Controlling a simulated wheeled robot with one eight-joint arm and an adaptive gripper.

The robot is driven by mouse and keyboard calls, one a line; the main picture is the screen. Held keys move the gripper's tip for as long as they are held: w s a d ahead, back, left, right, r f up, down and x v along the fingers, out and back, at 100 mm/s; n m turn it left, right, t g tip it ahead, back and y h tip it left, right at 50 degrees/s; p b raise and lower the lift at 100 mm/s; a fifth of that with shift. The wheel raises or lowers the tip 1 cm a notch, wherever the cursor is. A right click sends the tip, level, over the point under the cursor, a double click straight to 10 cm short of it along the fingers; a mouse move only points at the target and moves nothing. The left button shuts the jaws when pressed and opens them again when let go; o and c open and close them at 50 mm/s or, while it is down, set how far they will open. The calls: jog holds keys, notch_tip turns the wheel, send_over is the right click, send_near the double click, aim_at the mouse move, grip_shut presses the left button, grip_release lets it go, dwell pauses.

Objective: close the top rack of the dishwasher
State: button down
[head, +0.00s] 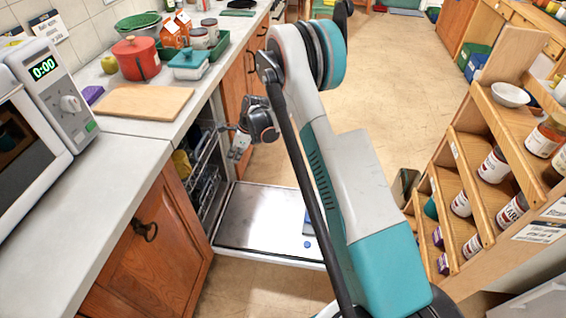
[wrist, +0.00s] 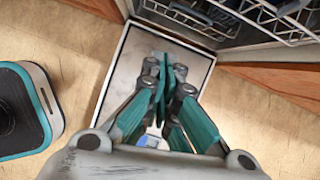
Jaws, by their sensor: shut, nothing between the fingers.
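The dishwasher's door (head: 268,222) is folded down flat over the floor. The wire top rack (head: 208,142) shows at the opening under the counter, above a lower rack (head: 204,190). A white wire rack (wrist: 285,22) also shows at the upper right of the wrist view, with dark things in it; how far it is pulled out is hard to tell. My gripper (head: 236,153) is shut and empty, just in front of the opening at about the top rack's height. In the wrist view my gripper (wrist: 168,76) hangs over the open door (wrist: 122,62), apart from the racks.
A wooden cabinet (head: 160,235) flanks the opening, under a counter with a cutting board (head: 137,101) and a red pot (head: 136,58). A shelf of jars (head: 470,170) stands at the right. A small blue item (head: 307,244) lies on the door. The floor (head: 385,80) beyond is clear.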

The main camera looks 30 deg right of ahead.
aim_at(184, 157)
jog(key=s+d, duration=1)
jog(key=d, duration=0.4)
jog(key=w+a+r+m+t+y+p, duration=0.1)
jog(key=w+a+r+m+t+p, duration=0.15)
jog(key=a, duration=0.55)
jog(key=w+a+r+m+t+p, duration=0.2)
jog(key=w+a+p, duration=0.15)
jog(key=a, duration=0.45)
jog(key=w+a+f+b, duration=0.6)
jog(key=w+a+f, duration=0.1)
jog(key=w+a, duration=0.1)
jog(key=shift+w+f, duration=0.35)
jog(key=shift+w, duration=0.05)
jog(key=shift+n+g, duration=0.25)
jog(key=w+a, duration=0.3)
jog(key=a, duration=0.2)
jog(key=w+a, duration=0.2)
jog(key=a, duration=0.1)
jog(key=shift+w, duration=0.45)
jog(key=shift+r, duration=0.1)
